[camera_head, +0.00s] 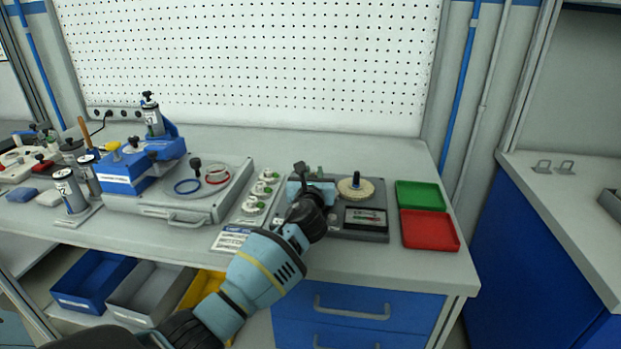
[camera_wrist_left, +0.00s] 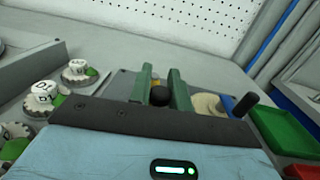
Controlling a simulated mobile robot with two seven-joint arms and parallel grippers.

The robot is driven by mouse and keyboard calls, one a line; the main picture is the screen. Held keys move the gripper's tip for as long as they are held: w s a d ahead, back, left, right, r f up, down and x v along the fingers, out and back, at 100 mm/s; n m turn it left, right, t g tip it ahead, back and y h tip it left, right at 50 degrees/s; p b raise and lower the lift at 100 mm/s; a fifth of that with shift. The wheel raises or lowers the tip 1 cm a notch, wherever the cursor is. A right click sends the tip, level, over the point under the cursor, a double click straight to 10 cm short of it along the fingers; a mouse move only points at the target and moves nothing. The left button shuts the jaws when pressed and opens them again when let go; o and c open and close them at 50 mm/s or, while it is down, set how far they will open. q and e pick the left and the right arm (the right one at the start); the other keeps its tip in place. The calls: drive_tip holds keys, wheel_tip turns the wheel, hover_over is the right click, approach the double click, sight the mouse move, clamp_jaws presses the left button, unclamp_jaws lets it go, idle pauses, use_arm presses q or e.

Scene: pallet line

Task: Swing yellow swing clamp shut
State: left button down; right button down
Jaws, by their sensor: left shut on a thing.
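My left gripper (camera_head: 318,174) reaches over the grey fixture plate (camera_head: 377,237) on the bench; its housing hides part of the plate in the head view. In the left wrist view its two green fingers (camera_wrist_left: 160,84) stand on either side of a round black knob (camera_wrist_left: 160,96) and are shut on it. My right gripper is not in view.
A round beige pad (camera_head: 347,192) with a dark upright handle sits on the plate, right of my gripper. A green tray (camera_head: 418,196) and a red tray (camera_head: 430,230) lie further right. White dials (camera_head: 256,206) and a grey case (camera_head: 195,205) stand left.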

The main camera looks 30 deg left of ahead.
use_arm(q)
drive_tip(key=n+g+y, duration=0.1)
drive_tip(key=y, duration=0.1)
drive_tip(key=w+d+n+g+y+b, duration=0.1)
drive_tip(key=n+g+y, duration=0.1)
drive_tip(key=shift+d+f+b, duration=0.1)
drive_tip(key=shift+f+b, duration=0.1)
drive_tip(key=shift+b, duration=0.1)
drive_tip(key=shift+w+d+r+n+g+y+b, duration=0.15)
drive_tip(key=shift+n+g+y+b, duration=0.1)
drive_tip(key=shift+n+g+y, duration=0.2)
drive_tip(key=shift+w+f+n+g+y+b, duration=0.1)
drive_tip(key=shift+n+g+y+b, duration=0.2)
drive_tip(key=shift+n+g, duration=0.2)
drive_tip(key=shift+w+r+g+y, duration=0.1)
drive_tip(key=shift+g+y, duration=0.15)
drive_tip(key=c, duration=1.3)
unclamp_jaws()
drive_tip(key=p+v, duration=0.1)
drive_tip(key=v, duration=0.5)
drive_tip(key=shift+d, duration=0.3)
drive_tip(key=shift+s+d, duration=0.5)
drive_tip(key=shift+s, duration=0.05)
